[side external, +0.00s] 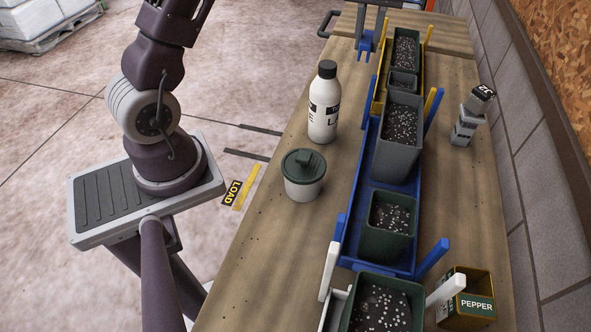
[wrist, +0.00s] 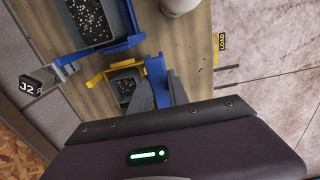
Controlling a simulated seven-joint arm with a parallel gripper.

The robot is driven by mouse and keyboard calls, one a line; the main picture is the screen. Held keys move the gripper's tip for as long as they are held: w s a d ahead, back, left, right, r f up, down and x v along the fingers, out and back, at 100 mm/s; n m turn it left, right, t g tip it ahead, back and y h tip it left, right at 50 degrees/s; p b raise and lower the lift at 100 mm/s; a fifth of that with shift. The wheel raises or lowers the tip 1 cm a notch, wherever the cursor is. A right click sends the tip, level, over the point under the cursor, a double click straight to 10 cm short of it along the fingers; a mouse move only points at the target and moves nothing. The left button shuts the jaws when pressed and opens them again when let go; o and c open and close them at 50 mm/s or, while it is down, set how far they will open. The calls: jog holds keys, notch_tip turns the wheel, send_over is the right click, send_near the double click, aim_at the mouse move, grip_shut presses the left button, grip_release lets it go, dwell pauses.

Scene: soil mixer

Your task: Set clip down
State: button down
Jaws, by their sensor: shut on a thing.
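A blue clip (side external: 366,44) is at the top of the side external view, at the far end of the bench. My gripper (side external: 370,34) is shut on it, with its grey fingers reaching down from above. In the wrist view the grey fingers of my gripper (wrist: 151,92) show beyond the dark housing, and the blue clip (wrist: 179,90) shows beside them. The fingers hide part of the clip. I cannot tell whether the clip touches the bench.
The blue tray (side external: 409,262) and yellow tray (side external: 377,107) hold pots of speckled soil, with upright clips at their sides. A white bottle (side external: 323,118) and green-lidded tub (side external: 304,185) stand left of them. Bench (side external: 260,260) is bare at front left.

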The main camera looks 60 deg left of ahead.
jog(key=s+d+r+m, duration=0.2)
jog(key=s+d+m, duration=0.2)
jog(key=d, duration=0.6)
jog(key=m, duration=1.4)
send_over(295, 243)
notch_tip(295, 243, down, 3)
notch_tip(295, 243, down, 15)
jog(key=shift+r, duration=0.1)
jog(key=c, duration=1.7)
grip_release()
jog(key=shift+f, duration=0.2)
jog(key=o, duration=0.4)
jog(key=shift+o, duration=0.2)
